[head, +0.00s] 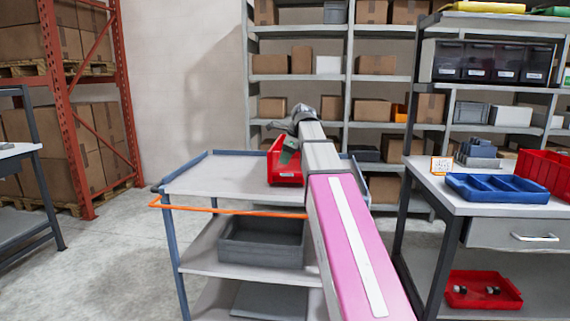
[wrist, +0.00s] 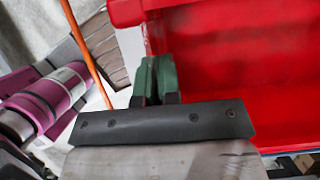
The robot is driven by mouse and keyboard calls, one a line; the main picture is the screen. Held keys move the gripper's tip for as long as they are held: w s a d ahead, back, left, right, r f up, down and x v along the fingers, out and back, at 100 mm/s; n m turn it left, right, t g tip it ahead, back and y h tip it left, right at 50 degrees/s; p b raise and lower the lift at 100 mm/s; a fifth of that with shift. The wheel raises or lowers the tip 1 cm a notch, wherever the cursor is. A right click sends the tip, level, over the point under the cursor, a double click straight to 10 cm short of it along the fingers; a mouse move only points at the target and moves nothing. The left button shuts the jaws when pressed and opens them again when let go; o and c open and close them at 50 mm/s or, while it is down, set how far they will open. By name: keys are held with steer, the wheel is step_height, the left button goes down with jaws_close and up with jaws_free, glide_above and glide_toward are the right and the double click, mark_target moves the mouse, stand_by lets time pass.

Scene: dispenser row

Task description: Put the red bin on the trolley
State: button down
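The red bin (head: 285,175) is at the right part of the trolley's (head: 215,180) grey top deck in the head view. I cannot tell whether its base rests on the deck or hangs just above it. In the wrist view the bin (wrist: 240,70) fills the upper right, with its inside showing empty. My gripper (head: 289,150) reaches over the bin from above. Its green fingers (wrist: 155,80) are close together at the bin's wall and look shut on it. The pinched part of the wall is mostly hidden.
A grey tote (head: 262,243) stands on the trolley's middle shelf; an orange handle (head: 225,210) runs along its front. A workbench at right holds a blue tray (head: 497,187) and another red bin (head: 545,172). Shelving with boxes stands behind. The deck's left part is clear.

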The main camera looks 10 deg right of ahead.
steer(key=shift+f, duration=0.95)
steer(key=c, duration=1.3)
jaws_free()
steer(key=v, duration=1.2)
steer(key=shift+a, duration=0.1)
